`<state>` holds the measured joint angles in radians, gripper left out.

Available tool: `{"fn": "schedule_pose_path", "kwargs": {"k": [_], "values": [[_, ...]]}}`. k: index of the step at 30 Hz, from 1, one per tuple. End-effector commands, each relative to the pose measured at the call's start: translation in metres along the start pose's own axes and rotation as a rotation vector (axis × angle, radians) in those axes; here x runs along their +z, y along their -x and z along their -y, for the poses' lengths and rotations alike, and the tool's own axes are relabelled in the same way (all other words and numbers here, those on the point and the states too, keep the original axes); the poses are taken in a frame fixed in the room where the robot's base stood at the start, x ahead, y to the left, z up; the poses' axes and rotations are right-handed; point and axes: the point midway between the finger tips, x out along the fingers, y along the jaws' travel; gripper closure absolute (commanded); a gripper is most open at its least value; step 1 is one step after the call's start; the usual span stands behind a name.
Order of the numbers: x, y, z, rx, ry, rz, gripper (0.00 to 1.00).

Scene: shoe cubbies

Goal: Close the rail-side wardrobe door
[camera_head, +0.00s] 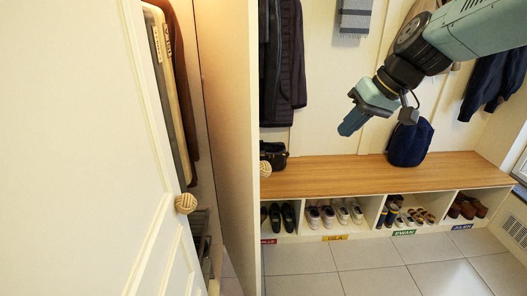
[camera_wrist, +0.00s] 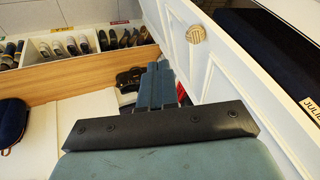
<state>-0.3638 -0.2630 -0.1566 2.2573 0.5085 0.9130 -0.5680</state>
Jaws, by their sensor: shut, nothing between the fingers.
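Two white wardrobe doors stand open in the head view. The near left door (camera_head: 75,150) shows its panelled face and a woven round knob (camera_head: 186,203). The other door (camera_head: 228,120) is seen nearly edge-on, its knob (camera_head: 265,168) sticking out to the right. I cannot tell for sure which is the rail-side door. My gripper (camera_head: 350,122) is shut and empty, in the air above the bench, right of both doors. In the wrist view, my gripper (camera_wrist: 158,85) is beside a panelled door (camera_wrist: 215,75) with a knob (camera_wrist: 195,34); contact cannot be told.
A wooden-topped bench (camera_head: 330,178) with shoe cubbies runs along the back, with a dark bag (camera_head: 273,155) and a blue backpack (camera_head: 410,143) on it. Coats (camera_head: 283,60) hang above. The tiled floor (camera_head: 330,272) in front is clear.

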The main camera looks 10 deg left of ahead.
Motion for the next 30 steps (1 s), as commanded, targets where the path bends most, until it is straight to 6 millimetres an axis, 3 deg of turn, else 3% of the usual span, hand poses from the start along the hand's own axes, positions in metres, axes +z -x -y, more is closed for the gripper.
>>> {"fn": "schedule_pose_path", "kwargs": {"k": [6, 12, 20, 30], "values": [[-0.049, -0.052, 0.025, -0.129, 0.105, 0.027, 1.00], [-0.074, -0.082, 0.040, -0.191, 0.162, 0.028, 1.00], [-0.080, -0.100, 0.046, -0.208, 0.179, 0.027, 1.00], [-0.076, -0.154, 0.057, -0.207, 0.178, 0.030, 1.00]]}}
